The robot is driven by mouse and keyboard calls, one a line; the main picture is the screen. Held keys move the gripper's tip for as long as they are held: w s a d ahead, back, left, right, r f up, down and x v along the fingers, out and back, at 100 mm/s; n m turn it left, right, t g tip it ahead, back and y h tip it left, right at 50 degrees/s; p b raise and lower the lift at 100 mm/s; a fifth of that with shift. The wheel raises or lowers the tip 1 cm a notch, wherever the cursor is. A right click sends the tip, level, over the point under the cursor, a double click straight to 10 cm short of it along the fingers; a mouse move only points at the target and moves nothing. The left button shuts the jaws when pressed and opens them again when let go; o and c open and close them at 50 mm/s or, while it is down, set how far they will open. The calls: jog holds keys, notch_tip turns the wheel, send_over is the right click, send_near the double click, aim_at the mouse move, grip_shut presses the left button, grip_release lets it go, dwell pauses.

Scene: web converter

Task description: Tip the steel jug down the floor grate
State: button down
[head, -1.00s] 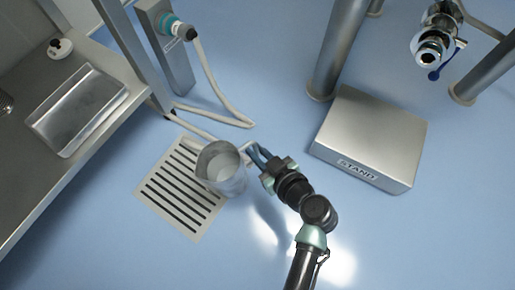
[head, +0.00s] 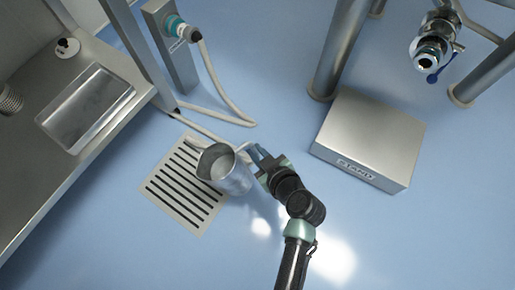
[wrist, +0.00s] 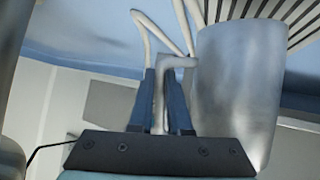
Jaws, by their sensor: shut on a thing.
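The steel jug (head: 228,174) is in the head view, over the right part of the floor grate (head: 178,192). It is tilted, with its mouth towards the upper left and the grate. Its inside looks pale grey; I cannot tell how much liquid is in it. My gripper (head: 258,158) is to the right of the jug, shut on its handle. In the wrist view the handle (wrist: 160,95) stands between the two blue fingers, and the jug's body (wrist: 238,85) is to the right. Part of the grate (wrist: 285,12) shows behind it.
A steel box marked STAND (head: 370,138) is on the blue floor to the right. A hose (head: 222,88) runs from a post (head: 170,50) down to the floor near the grate. A steel counter with a basin (head: 88,108) is at the left. The floor below the grate is clear.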

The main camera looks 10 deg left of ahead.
jog(key=shift+w+a+f+n+h+p, duration=0.1)
jog(key=shift+a+f+n+h+p, duration=0.35)
jog(key=shift+p, duration=0.8)
jog(key=shift+a+f+n+h+p, duration=0.15)
jog(key=shift+a+f+h+p, duration=0.25)
jog(key=shift+h+p, duration=0.65)
jog(key=shift+a+f+n+h+p, duration=0.15)
jog(key=shift+n+h+p, duration=0.15)
jog(key=shift+p, duration=0.6)
jog(key=shift+a+g+h+p, duration=0.1)
jog(key=shift+g+h+p, duration=0.2)
jog(key=shift+h+p, duration=0.1)
jog(key=shift+a+r+n+h, duration=0.25)
jog(key=shift+n+h, duration=0.05)
jog(key=shift+h, duration=0.3)
jog(key=shift+a+r+n+h, duration=0.2)
jog(key=shift+n+h, duration=0.1)
jog(key=shift+h, duration=0.3)
jog(key=shift+r, duration=0.1)
jog(key=shift+a+r+h, duration=0.25)
jog(key=shift+r+h, duration=0.25)
jog(key=shift+a+r+n, duration=0.1)
jog(key=shift+r+n, duration=0.2)
